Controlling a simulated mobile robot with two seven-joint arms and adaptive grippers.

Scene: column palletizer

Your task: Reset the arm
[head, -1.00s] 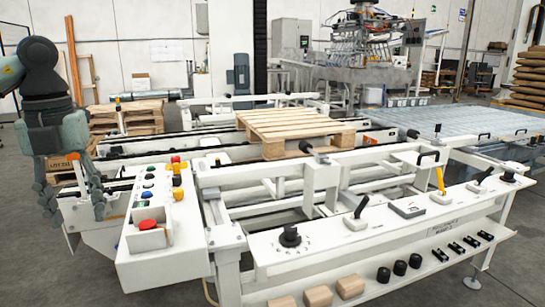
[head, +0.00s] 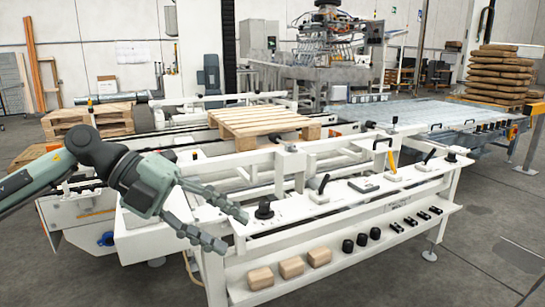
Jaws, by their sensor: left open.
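My left arm comes in from the left in the head view, and its gripper (head: 226,222) is open and empty. The two fingers point right and are spread apart, in front of the left end of the white control console (head: 330,200). One fingertip is near the black rotary knob (head: 264,209) in the picture; I cannot tell whether they touch. The arm hides most of the button box at the left. My right gripper is not in view.
The console carries a black lever (head: 323,185), a yellow-handled lever (head: 391,160) and other switches. Wooden blocks (head: 291,267) and black knobs lie on the shelf below. A wooden pallet (head: 262,122) sits on the conveyor behind. Grey floor in front right is free.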

